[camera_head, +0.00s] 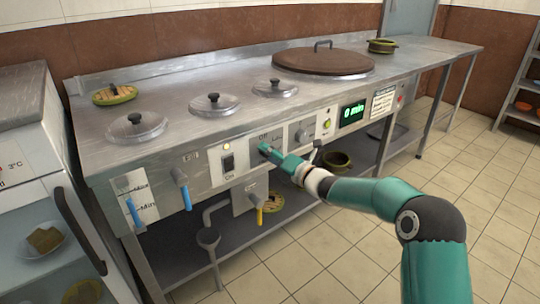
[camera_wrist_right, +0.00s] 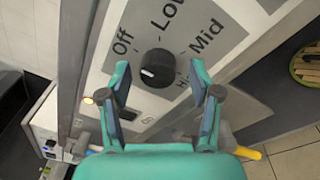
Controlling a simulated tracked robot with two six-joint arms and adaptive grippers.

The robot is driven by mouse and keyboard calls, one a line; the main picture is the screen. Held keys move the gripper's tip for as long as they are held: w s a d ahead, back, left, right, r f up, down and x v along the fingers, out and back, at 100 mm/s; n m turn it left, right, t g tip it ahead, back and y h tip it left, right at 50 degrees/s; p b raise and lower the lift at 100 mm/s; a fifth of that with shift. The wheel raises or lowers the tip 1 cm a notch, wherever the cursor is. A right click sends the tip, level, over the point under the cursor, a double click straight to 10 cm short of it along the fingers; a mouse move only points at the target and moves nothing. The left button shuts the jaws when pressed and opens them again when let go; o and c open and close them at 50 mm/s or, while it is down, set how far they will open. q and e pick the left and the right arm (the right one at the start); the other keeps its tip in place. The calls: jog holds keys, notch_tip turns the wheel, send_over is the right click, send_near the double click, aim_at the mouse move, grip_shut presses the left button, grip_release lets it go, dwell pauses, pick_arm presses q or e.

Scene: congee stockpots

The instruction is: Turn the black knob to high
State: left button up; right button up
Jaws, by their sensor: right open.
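The black knob (camera_wrist_right: 160,66) sits on a grey dial plate marked Off, Low, Mid and Hi in the right wrist view. A white mark shows on the knob's left side. My right gripper (camera_wrist_right: 160,78) is open, with one finger on each side of the knob and a gap to it on both sides. In the head view my right gripper (camera_head: 267,151) reaches the stove's front panel (camera_head: 207,183) and mostly hides the knob. My left gripper is not in view.
Near it on the panel are a black switch (camera_head: 228,163), a grey knob (camera_head: 302,134) and a green timer display (camera_head: 352,113). A yellow-handled tap (camera_head: 259,214) is below, and blue-handled levers (camera_head: 184,190) are to the left. Tiled floor (camera_head: 330,245) in front is open.

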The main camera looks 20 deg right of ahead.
jog(key=c, duration=1.1)
jog(key=shift+c, duration=0.2)
